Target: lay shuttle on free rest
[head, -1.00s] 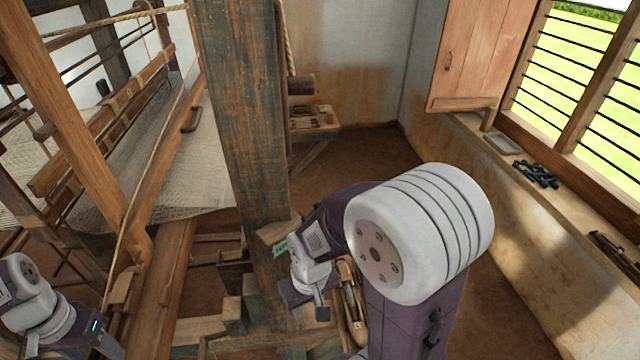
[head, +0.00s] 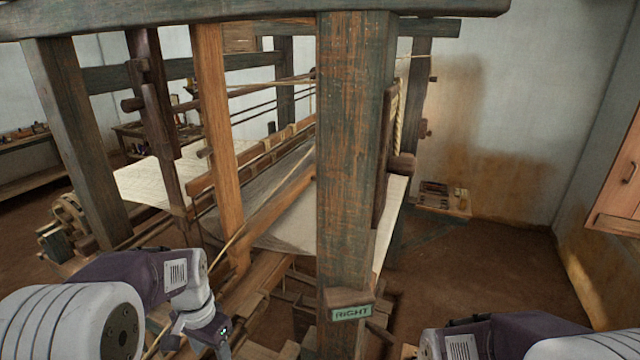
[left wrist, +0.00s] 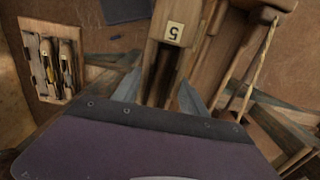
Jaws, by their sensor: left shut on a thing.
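My left gripper (head: 196,338) is low in the head view, left of the front loom post. In the left wrist view my left gripper (left wrist: 160,95) is shut on the shuttle (left wrist: 173,32), a wooden piece with a dark slot and a pale tag marked 5. The near end of the shuttle is hidden behind the gripper body. In the head view I cannot make out the shuttle. My right arm shows at the lower right, but its gripper is out of the picture. I cannot tell which place is the free rest.
The loom post (head: 352,150) bears a green sign reading RIGHT (head: 352,313). Pale cloth (head: 290,232) stretches behind it. A tray with several tools (left wrist: 50,67) also shows in the left wrist view. Open floor lies to the right.

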